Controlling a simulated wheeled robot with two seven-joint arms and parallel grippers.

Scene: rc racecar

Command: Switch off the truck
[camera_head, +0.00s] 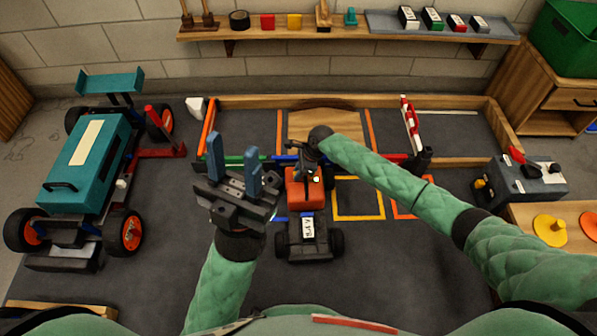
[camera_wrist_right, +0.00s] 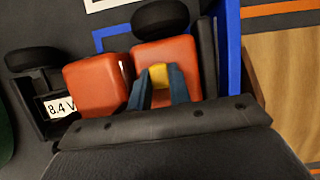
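The small orange and black truck (camera_head: 301,190) stands on the dark mat in the head view, with an 8.4 V label (camera_head: 308,227) at its near end. Its orange body (camera_wrist_right: 90,85) and the label (camera_wrist_right: 60,107) also show in the right wrist view. My right gripper (camera_head: 312,160) is over the truck's far part. In the wrist view its two fingertips (camera_wrist_right: 162,86) stand close together against the orange body, with a small yellow piece (camera_wrist_right: 160,74) between them; I cannot tell if they grip it. My left gripper (camera_head: 247,168) is open and empty, left of the truck.
A large teal buggy (camera_head: 88,165) stands at the left. A red stand (camera_head: 160,150) is beside it. A low wooden frame (camera_head: 270,102) edges the marked mat behind. A grey box (camera_head: 530,182) with a red lever stands at the right. A shelf (camera_head: 300,30) hangs on the wall.

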